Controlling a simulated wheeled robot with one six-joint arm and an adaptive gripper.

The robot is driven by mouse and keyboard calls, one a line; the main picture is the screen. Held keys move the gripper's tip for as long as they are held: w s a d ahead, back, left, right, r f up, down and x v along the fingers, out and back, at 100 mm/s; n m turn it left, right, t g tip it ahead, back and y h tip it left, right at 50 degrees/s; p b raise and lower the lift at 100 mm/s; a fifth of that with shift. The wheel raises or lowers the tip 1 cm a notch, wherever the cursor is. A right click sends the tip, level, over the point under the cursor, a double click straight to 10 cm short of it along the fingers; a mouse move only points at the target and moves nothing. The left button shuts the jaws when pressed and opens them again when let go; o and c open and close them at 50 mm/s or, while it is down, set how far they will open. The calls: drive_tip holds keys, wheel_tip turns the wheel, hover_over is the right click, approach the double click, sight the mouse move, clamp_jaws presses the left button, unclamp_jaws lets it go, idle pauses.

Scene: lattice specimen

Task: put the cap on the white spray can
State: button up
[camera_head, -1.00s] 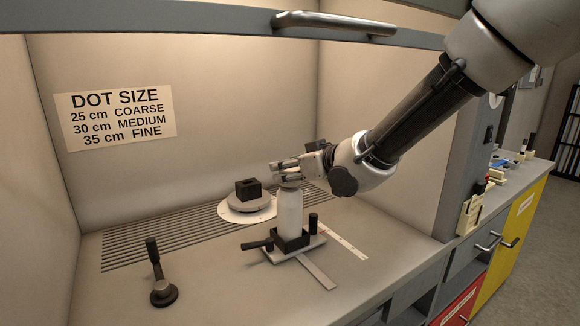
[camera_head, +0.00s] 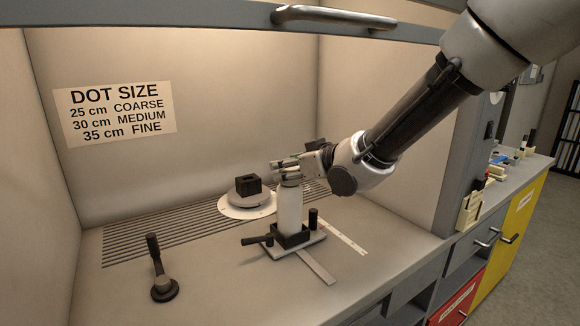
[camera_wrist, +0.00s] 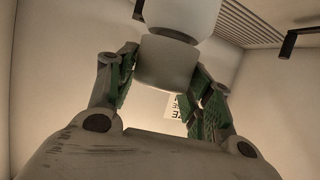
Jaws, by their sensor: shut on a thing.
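The white spray can (camera_head: 290,208) stands upright in a dark square holder (camera_head: 290,237) on the floor of the booth. My gripper (camera_head: 287,172) is at the can's top, coming in from the right. In the wrist view my gripper (camera_wrist: 163,90) has its two fingers on either side of the pale cap (camera_wrist: 165,65) and is shut on it. The can (camera_wrist: 182,14) shows at the top of that view, with a dark narrow neck between it and the cap. The cap is in line with the can and very close to it; I cannot tell whether they touch.
A dark block (camera_head: 249,185) sits on a round turntable (camera_head: 247,203) behind the can. A dark-handled lever (camera_head: 157,270) stands front left. A short dark post (camera_head: 313,217) and a ruler strip (camera_head: 342,235) are right of the can. A dot-size sign (camera_head: 115,110) hangs on the wall.

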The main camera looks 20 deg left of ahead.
drive_tip(key=shift+f, duration=0.45)
drive_tip(key=shift+f+m+t, duration=0.2)
drive_tip(key=shift+m+t, duration=0.1)
drive_tip(key=shift+m, duration=0.1)
drive_tip(key=shift+c, duration=0.2)
idle(1.2)
drive_tip(key=o, duration=1)
drive_tip(key=shift+r, duration=0.1)
drive_tip(key=shift+o, duration=0.6)
drive_tip(key=o, duration=0.4)
drive_tip(key=shift+v, duration=2.5)
